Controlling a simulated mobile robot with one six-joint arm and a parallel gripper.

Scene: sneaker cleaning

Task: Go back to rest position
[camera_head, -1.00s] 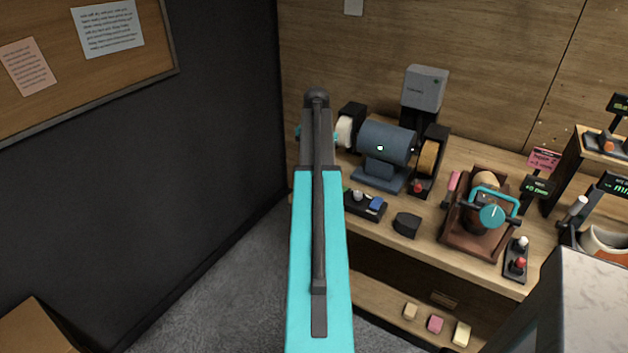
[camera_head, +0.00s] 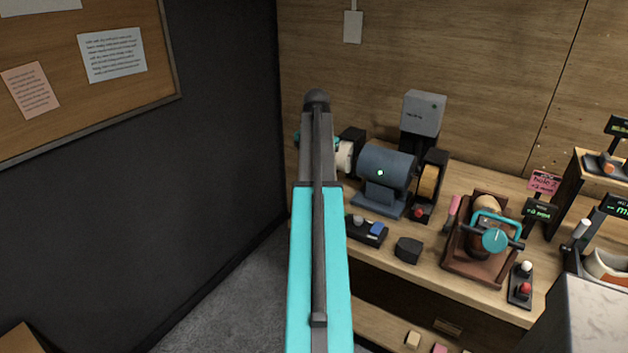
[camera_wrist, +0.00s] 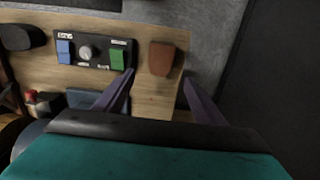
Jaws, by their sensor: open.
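My gripper (camera_wrist: 158,79) is open in the wrist view, with its two dark fingers spread and nothing between them. They reach over the edge of the wooden bench, near a reddish-brown block (camera_wrist: 161,58) and a control box (camera_wrist: 92,51) with blue and green buttons. I cannot tell how high the fingers are above the bench. In the head view my cyan arm stands in the middle and hides most of my gripper.
The bench (camera_head: 385,262) holds a blue polishing machine (camera_head: 385,168), a small switch box (camera_head: 366,231), a dark block (camera_head: 408,250) and a brown stand (camera_head: 480,266) with a cyan handle. A dark wall (camera_head: 225,120) is left. Grey floor shows between wall and bench.

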